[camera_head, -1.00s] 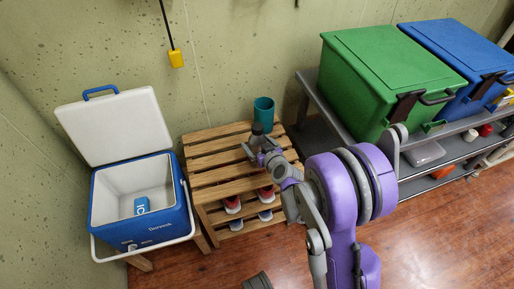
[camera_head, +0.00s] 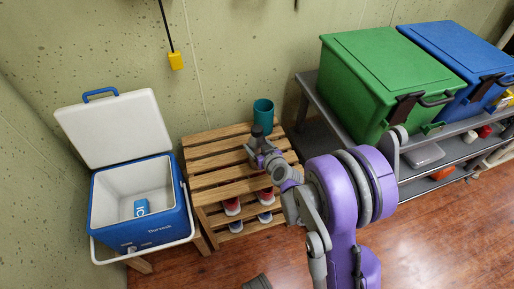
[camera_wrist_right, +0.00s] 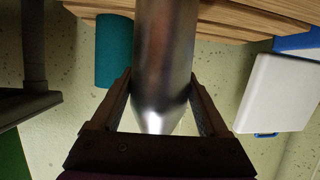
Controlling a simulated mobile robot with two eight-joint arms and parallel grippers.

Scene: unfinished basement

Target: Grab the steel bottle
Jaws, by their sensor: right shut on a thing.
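The steel bottle (camera_wrist_right: 165,45) is a shiny grey metal cylinder with a tapered end, large in the right wrist view. My right gripper (camera_wrist_right: 161,88) has one finger on each side of it and is shut on it. In the head view, the right gripper (camera_head: 260,149) is over the wooden slatted rack (camera_head: 215,177). Only the bottle's dark top (camera_head: 257,131) shows there, and the gripper hides most of its body. I cannot tell whether the bottle touches the slats. My left gripper is in neither view.
A teal cup (camera_head: 263,113) stands on the rack just behind the bottle. An open blue and white cooler (camera_head: 160,224) stands left of the rack. A grey shelf (camera_head: 312,105) with a green bin (camera_head: 385,75) and a blue bin (camera_head: 455,50) is on the right. Shoes sit on the rack's lower level.

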